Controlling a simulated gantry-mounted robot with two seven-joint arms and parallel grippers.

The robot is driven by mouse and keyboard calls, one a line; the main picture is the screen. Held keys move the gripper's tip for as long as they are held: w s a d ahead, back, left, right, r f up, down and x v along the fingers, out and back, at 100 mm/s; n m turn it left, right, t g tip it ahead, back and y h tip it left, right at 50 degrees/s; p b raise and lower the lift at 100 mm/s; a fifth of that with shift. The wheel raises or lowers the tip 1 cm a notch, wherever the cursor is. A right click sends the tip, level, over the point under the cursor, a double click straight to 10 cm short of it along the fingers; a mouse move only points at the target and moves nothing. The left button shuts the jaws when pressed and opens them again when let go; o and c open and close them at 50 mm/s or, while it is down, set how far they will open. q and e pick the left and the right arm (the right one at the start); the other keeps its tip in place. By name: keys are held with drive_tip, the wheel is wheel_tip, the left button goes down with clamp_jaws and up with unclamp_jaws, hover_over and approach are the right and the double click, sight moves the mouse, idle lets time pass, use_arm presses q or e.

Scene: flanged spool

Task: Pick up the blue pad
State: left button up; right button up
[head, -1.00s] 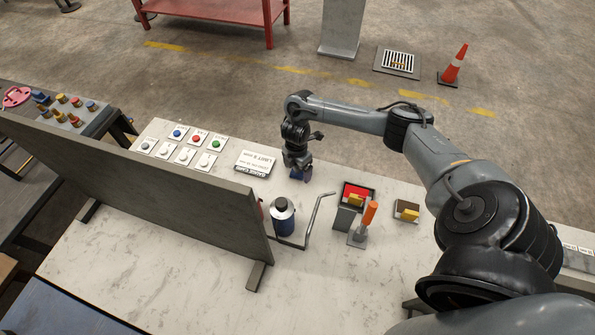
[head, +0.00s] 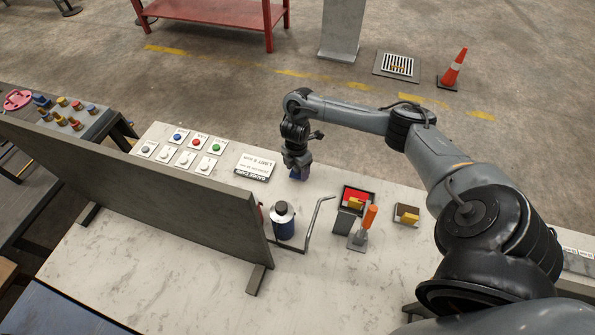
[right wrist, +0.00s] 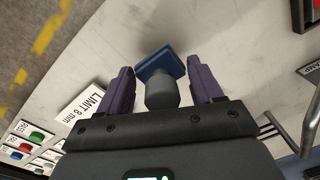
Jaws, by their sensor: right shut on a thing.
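Whether the pad touches the bench is hard to tell. My left gripper is not in view.
A gauge card (head: 255,166) and a panel of buttons (head: 183,148) lie left of the gripper. A red-topped box (head: 362,192) and orange-handled tool (head: 370,215) are to the right. A grey board (head: 150,185) stands at left.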

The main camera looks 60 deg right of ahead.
wheel_tip(320, 180, up, 2)
drive_tip(key=shift+r+p, duration=0.2)
drive_tip(key=shift+p, duration=0.15)
drive_tip(key=s+d+r, duration=0.6)
drive_tip(key=s+d, duration=0.1)
drive_tip(key=d, duration=0.2)
drive_tip(key=shift+r+b, duration=0.25)
drive_tip(key=shift+b, duration=0.2)
drive_tip(key=shift+s+d, duration=0.1)
